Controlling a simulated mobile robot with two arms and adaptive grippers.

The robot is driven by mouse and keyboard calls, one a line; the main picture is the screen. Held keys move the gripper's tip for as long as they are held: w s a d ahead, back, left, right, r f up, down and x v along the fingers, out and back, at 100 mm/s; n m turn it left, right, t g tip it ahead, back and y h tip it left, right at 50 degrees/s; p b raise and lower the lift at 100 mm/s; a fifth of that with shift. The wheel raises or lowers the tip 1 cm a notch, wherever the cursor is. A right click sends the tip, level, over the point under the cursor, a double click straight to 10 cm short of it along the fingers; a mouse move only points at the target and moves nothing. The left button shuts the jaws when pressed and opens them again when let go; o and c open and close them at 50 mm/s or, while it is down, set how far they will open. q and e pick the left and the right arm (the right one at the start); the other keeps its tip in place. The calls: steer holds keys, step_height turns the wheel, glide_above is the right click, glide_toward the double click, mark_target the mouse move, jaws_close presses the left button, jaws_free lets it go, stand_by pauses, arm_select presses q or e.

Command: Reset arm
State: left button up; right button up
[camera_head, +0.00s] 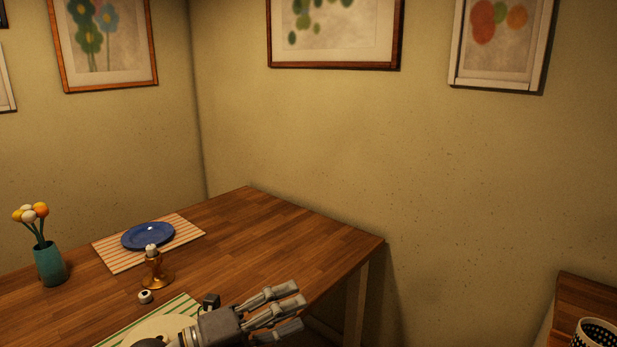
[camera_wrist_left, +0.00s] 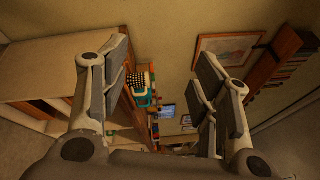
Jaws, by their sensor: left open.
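My left gripper (camera_head: 296,309) shows at the bottom middle of the head view, over the near right edge of the wooden table. Its grey fingers point to the right. In the left wrist view the left gripper (camera_wrist_left: 160,75) has its fingers spread wide apart, with nothing between them. My right gripper is in neither view.
The wooden table (camera_head: 262,237) holds a blue plate (camera_head: 148,236) on a striped mat, a teal flower vase (camera_head: 50,264), a gold candle holder (camera_head: 155,272) and a small white item (camera_head: 145,296). A patterned container (camera_head: 597,334) stands at lower right. The table's far right is clear.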

arm_select(q)
steer(key=w+a+r+n+t+y, duration=0.1)
steer(key=a+n+t+y, duration=0.3)
steer(key=n+t, duration=0.3)
steer(key=a+r+n+t+y, duration=0.2)
steer(key=a+n+t+y, duration=0.25)
steer(key=n, duration=0.55)
steer(key=s+a+f+n+g+y, duration=0.2)
steer(key=a+f+n+y, duration=0.35)
steer(key=f, duration=0.25)
steer(key=s+a+f+n+g+y, duration=0.2)
steer(key=a+f+n+g+y, duration=0.15)
steer(key=a+f+n, duration=0.35)
steer(key=s+d+f+n+g+h, duration=0.1)
steer(key=s+d+f+g, duration=0.1)
steer(key=s+f+g, duration=0.65)
steer(key=s+d+f+n+g, duration=0.1)
steer(key=s+d+f+g, duration=0.15)
steer(key=s+f, duration=0.95)
steer(key=s+f+g+p, duration=0.1)
steer(key=s+f, duration=0.2)
steer(key=f, duration=0.8)
steer(key=s+f+g+p, duration=0.1)
steer(key=s+f, duration=0.1)
steer(key=f, duration=0.9)
steer(key=s+a+f+p, duration=0.1)
steer(key=s+a+f, duration=0.2)
steer(key=s+f, duration=1)
steer(key=s, duration=0.3)
steer(key=shift+g, duration=0.4)
